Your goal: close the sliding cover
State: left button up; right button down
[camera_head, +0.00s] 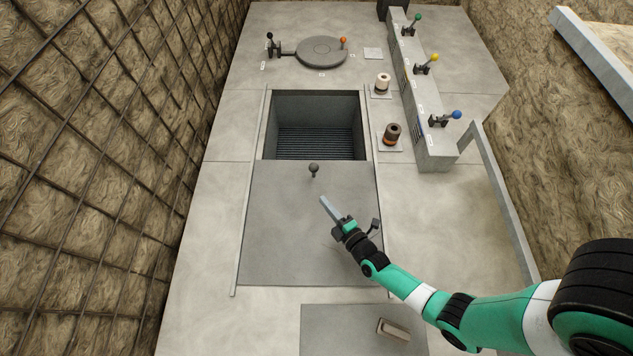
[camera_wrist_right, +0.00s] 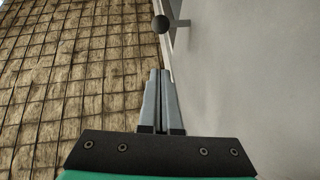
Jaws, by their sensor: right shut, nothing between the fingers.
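The sliding cover (camera_head: 290,235) is a grey plate between two side rails. It lies in front of a dark rectangular opening (camera_head: 315,125) with a slatted floor, which is uncovered. A dark ball knob (camera_head: 314,168) stands on a short stem near the cover's far edge. The knob also shows at the top of the right wrist view (camera_wrist_right: 161,23). My right gripper (camera_head: 326,204) is over the cover, to the right of and nearer than the knob, apart from it. Its fingers (camera_wrist_right: 160,100) are together and empty. My left gripper is not in view.
A block with levers carrying green, yellow and blue (camera_head: 456,114) balls stands at the right. Two small knobbed posts (camera_head: 392,133) stand beside the opening. A round lid (camera_head: 322,51) with an orange knob is at the back. A mesh wall (camera_head: 90,130) bounds the left.

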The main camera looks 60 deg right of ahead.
aim_at(316, 189)
jog(key=b+x, duration=0.3)
jog(key=x, duration=0.3)
jog(key=shift+w+d+f, duration=0.1)
jog(key=shift+w+f, duration=0.05)
jog(key=shift+f, duration=0.05)
jog(key=d+b, duration=0.1)
jog(key=w+d+b, duration=0.1)
jog(key=b, duration=0.1)
jog(key=d+f+b, duration=0.1)
jog(key=shift+w+b, duration=0.3)
jog(key=shift+w, duration=0.1)
jog(key=shift+d+r+b, duration=0.15)
jog(key=shift+d+b, duration=0.25)
jog(key=shift+b, duration=0.15)
jog(key=shift+w+r, duration=0.2)
